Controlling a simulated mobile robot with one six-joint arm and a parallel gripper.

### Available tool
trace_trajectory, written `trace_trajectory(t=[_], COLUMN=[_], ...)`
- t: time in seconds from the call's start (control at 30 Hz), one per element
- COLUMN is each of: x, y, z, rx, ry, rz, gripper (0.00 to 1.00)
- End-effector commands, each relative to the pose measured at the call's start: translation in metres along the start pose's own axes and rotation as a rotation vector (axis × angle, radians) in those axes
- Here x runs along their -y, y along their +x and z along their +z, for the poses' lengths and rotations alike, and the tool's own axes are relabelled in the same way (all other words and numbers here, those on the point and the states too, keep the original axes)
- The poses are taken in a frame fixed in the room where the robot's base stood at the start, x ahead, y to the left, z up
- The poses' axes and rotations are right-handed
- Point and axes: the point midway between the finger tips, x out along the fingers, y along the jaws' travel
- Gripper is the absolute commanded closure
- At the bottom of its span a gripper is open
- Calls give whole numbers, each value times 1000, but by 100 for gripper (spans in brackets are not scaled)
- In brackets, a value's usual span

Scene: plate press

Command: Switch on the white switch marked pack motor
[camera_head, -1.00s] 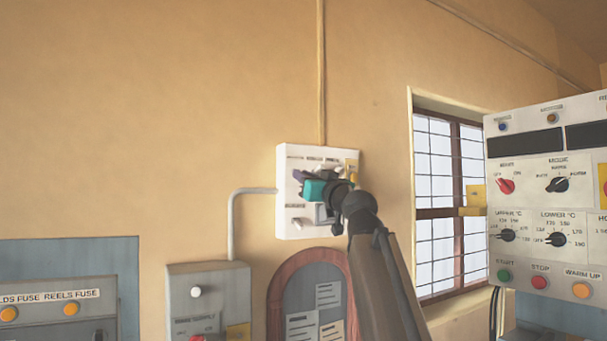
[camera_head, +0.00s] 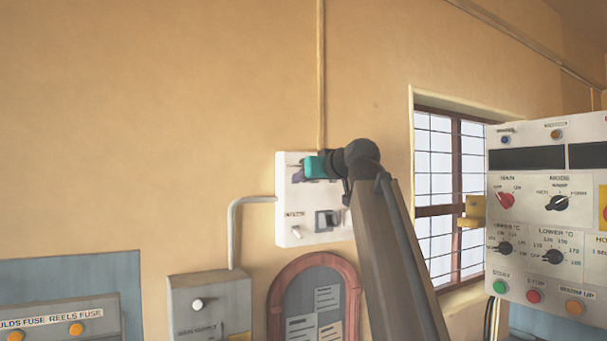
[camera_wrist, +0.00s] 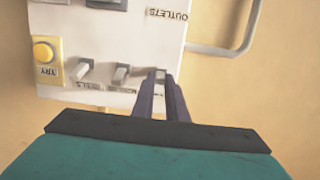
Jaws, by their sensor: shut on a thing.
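A row of white lever switches shows in the wrist view. My gripper (camera_wrist: 160,76), dark fingers on a teal body, is at the end lever of that row, beside a middle lever (camera_wrist: 121,74) and another lever (camera_wrist: 80,70). The fingers are close together on the end switch lever and hide most of it. In the head view my gripper (camera_head: 298,172) covers the panel's upper part. I cannot read a pack motor label.
A yellow push button (camera_wrist: 45,50) sits at the row's other end. A dark switch (camera_head: 327,220) and a white outlets switch (camera_head: 295,232) are lower on the panel. A grey box (camera_head: 210,300) and arched notice board (camera_head: 315,300) are below.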

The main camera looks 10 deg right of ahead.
Motion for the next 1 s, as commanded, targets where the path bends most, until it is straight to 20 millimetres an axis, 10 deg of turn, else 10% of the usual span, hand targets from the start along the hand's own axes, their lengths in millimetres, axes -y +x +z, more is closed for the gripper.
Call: trace_trajectory(t=[1.0], x=[0], y=[4], z=[-15], rx=[327], ry=[-1], rz=[-1], gripper=[100])
